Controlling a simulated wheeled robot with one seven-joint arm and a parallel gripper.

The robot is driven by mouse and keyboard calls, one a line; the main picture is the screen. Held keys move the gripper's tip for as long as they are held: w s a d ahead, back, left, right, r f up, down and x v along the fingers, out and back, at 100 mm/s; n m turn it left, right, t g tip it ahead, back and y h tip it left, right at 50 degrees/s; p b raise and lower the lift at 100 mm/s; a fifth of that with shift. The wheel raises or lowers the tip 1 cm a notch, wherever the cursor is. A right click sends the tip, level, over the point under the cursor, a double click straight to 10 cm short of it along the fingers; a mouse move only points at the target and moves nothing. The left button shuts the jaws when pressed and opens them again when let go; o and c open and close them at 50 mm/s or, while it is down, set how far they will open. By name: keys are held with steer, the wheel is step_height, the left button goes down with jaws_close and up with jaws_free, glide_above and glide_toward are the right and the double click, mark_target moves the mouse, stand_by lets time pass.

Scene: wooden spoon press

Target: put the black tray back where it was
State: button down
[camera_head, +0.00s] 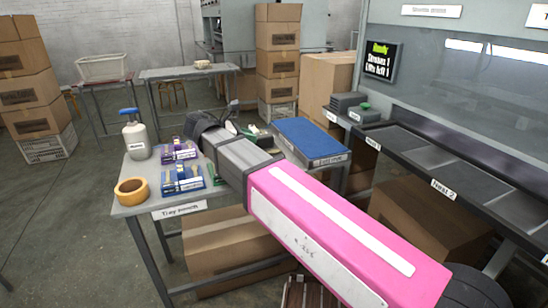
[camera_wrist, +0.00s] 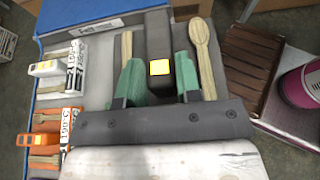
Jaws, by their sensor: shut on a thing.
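In the wrist view, the black tray (camera_wrist: 158,28) is under my gripper (camera_wrist: 158,82). My two green fingers are closed on its dark upright handle, which has a yellow square on top. A wooden spoon (camera_wrist: 205,55) lies along the tray's right side, and a thin wooden piece (camera_wrist: 126,46) shows at its left. My palm hides the near part of the tray. In the head view my arm covers most of the gripper and tray, beside the tray bench (camera_head: 150,206). I cannot tell whether the tray touches the bench.
Labelled purple (camera_head: 178,151) and blue (camera_head: 182,180) items, an orange roll (camera_head: 131,191) and a white canister (camera_head: 136,138) crowd the bench's left part. A blue mat (camera_head: 311,138) lies beyond the gripper. A brown slatted piece (camera_wrist: 247,62) is at right in the wrist view.

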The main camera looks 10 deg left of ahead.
steer(key=shift+w+d+f, duration=0.6)
steer(key=shift+w+f, duration=1.2)
steer(key=shift+w, duration=0.15)
steer(key=shift+w+d+f, duration=0.55)
steer(key=shift+w+f, duration=1.3)
steer(key=shift+w, duration=0.1)
steer(key=shift+w+d+f, duration=0.6)
steer(key=shift+w+f, duration=1.2)
steer(key=shift+w, duration=0.15)
steer(key=shift+f, duration=0.1)
steer(key=c, duration=0.8)
jaws_free()
steer(key=v, duration=1.2)
